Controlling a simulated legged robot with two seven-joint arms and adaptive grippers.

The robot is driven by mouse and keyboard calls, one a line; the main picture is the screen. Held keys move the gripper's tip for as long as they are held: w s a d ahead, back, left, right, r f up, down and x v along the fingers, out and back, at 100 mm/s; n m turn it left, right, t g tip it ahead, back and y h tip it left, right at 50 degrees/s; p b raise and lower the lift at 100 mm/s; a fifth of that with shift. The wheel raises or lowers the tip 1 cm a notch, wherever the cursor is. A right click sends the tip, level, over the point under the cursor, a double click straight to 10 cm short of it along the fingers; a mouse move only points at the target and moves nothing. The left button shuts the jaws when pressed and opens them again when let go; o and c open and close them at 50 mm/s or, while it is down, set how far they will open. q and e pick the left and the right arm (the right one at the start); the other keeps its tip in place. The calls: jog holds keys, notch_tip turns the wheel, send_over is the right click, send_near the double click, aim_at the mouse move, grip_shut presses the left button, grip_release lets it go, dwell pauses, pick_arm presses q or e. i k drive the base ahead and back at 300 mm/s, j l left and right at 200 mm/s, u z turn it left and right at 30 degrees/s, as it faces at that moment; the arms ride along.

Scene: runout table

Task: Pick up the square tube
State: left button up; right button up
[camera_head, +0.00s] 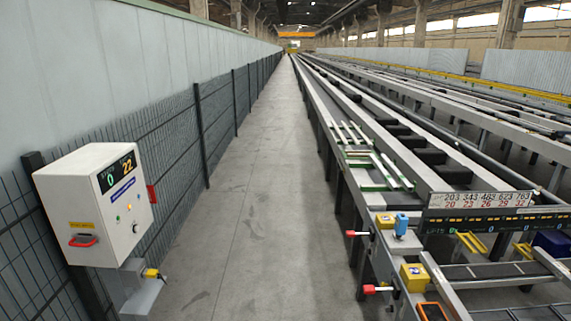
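Several thin, pale bars (349,132) lie on the near-left part of the long runout table (328,98), close to its aisle-side edge. More pale bars (390,170) lie just nearer, with green strips beside or under them. They are too small to tell which one is the square tube, or whether their section is square. Neither of my grippers is in view, and nothing is seen being held.
A white control box (98,203) stands at the left by a dark mesh fence (215,108). A clear concrete aisle (252,190) runs between fence and table. Red-knobbed levers (371,289) stick out into the aisle near yellow boxes (415,278). A number panel (482,204) stands at the right.

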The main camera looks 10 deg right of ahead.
aim_at(390, 181)
jog(key=i+z, duration=0.1)
jog(key=i, duration=0.9)
jog(key=i+j, duration=0.1)
jog(key=i, duration=0.9)
jog(key=l+z, duration=0.05)
